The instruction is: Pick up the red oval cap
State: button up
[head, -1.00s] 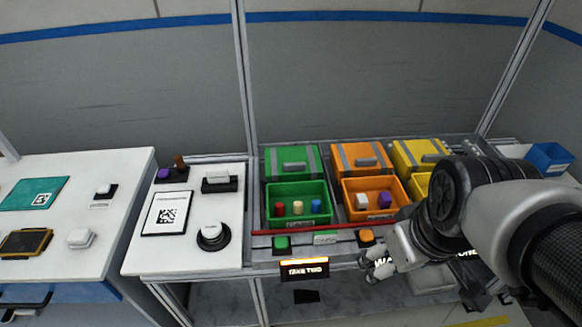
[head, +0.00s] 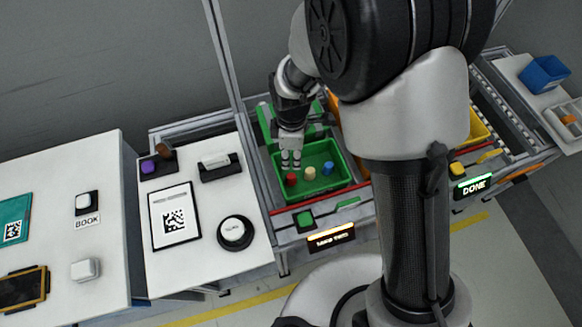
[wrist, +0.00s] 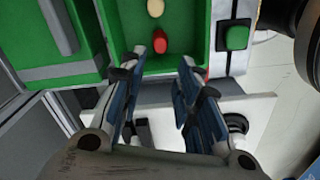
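The red oval cap (head: 291,179) sits at the left of the open green bin (head: 336,186), upright as far as I can tell. In the wrist view the red cap (wrist: 161,44) shows just beyond the fingertips, near the bin's edge. My gripper (head: 291,160) points down over the left part of the bin, just above or behind the cap. In the wrist view my gripper (wrist: 163,72) has its two fingers apart, with nothing between them. I cannot tell the exact height gap to the cap.
A beige cap (head: 310,173) stands close beside the red one, and a blue cap (head: 327,168) stands to its right. The bin's walls surround them. A green button (head: 305,219) and a lit sign (head: 331,238) are in front. A white table (head: 185,262) stands left.

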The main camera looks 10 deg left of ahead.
aim_at(291, 176)
notch_tip(291, 176, down, 9)
jog(key=shift+f+b, duration=0.1)
jog(key=shift+b, duration=1.15)
notch_tip(291, 176, down, 5)
jog(key=shift+a+b, duration=0.1)
jog(key=shift+b, duration=1)
jog(key=shift+c, duration=0.2)
jog(key=c, duration=0.5)
